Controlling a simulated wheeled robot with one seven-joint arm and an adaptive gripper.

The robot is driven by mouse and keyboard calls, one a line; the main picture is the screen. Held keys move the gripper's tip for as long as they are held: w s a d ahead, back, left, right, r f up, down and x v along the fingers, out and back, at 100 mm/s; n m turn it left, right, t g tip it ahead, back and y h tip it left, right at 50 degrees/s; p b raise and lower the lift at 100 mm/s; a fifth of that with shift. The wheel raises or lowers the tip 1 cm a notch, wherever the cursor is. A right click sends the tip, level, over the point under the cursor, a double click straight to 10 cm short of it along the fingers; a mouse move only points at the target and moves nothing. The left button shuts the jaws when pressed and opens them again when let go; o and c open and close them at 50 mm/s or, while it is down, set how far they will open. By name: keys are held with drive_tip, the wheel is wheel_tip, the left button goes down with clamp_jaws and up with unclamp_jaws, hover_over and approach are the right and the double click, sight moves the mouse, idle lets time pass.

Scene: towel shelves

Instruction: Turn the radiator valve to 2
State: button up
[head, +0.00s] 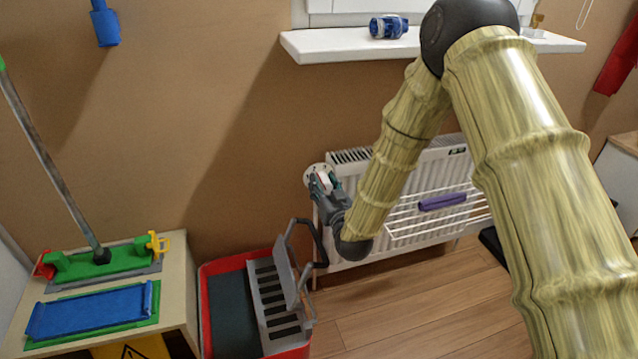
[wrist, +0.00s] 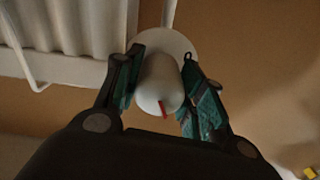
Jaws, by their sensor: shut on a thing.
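The radiator valve (wrist: 160,85) is a white rounded knob with a red mark near its lower end in the wrist view. A pale round disc sits behind it. My gripper (wrist: 160,98) has one finger on each side of the knob and is shut on it. In the head view my gripper (head: 325,188) is at the valve, at the left end of the white radiator (head: 445,165). The valve is largely hidden there by my gripper. I cannot read any numbers on the knob.
A purple cloth (head: 442,202) hangs on the radiator's white rack. A red bucket (head: 208,305) with a grey wringer (head: 270,300) stands below my gripper. A wooden cabinet (head: 178,270) stands at left. A windowsill (head: 340,48) with a blue item (head: 388,27) juts out above.

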drive_tip(key=shift+a, duration=0.1)
drive_tip(key=o, duration=0.7)
drive_tip(key=shift+o, duration=0.2)
drive_tip(key=shift+s, duration=0.1)
drive_tip(key=v, duration=1.2)
